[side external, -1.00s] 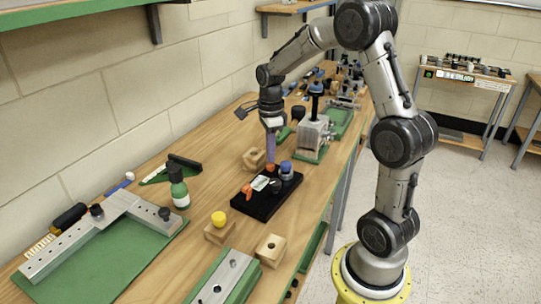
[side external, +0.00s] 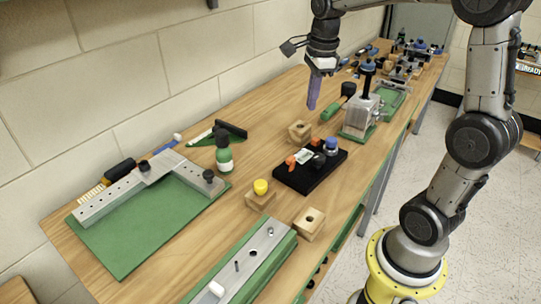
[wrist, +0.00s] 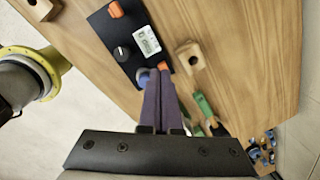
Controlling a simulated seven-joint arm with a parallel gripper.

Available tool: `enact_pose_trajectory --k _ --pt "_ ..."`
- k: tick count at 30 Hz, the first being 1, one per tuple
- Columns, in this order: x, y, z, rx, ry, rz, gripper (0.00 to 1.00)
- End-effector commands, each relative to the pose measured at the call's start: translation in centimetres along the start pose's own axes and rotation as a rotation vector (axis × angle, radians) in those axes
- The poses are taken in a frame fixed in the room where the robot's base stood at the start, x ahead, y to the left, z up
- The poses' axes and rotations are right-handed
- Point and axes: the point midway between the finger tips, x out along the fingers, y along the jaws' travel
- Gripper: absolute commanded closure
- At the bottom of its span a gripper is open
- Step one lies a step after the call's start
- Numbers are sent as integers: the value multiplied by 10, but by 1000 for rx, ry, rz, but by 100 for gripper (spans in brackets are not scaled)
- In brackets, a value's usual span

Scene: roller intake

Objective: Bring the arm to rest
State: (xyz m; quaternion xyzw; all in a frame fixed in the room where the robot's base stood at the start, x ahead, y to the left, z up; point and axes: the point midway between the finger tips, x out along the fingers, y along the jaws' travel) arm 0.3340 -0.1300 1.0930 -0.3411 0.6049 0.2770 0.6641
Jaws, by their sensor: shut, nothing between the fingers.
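My gripper (side external: 311,104) has long purple fingers, held together with nothing between them. In the side view it hangs clear above the bench, pointing down, behind the black control box (side external: 310,184). The box carries orange knobs, a blue knob (side external: 331,145), a dark knob and a small display. In the wrist view the shut fingertips (wrist: 160,70) overlap the near end of the box (wrist: 103,26) and partly hide the blue knob. The side view shows a gap in height between the fingers and the bench.
A wooden block with a hole (side external: 300,131) stands below the gripper. A metal fixture with a dark-blue handle (side external: 362,112) is to its right. The wall runs behind the bench.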

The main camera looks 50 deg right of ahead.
Motion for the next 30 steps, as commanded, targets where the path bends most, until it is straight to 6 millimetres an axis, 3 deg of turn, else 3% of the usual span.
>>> enact_pose_trajectory --k 1,6,9,15,19,24,30 --pt "-20 20 11 -71 -21 -47 100" --pt "-56 90 26 -490 -64 -178 100" --pt "-63 129 25 -792 -69 -257 100" --pt "-56 183 13 -1348 -25 -382 100" --pt "-42 204 4 -1674 32 -431 100" --pt "-24 214 -3 -1995 102 -431 100" --pt "-24 213 -2 -2175 151 -442 100"
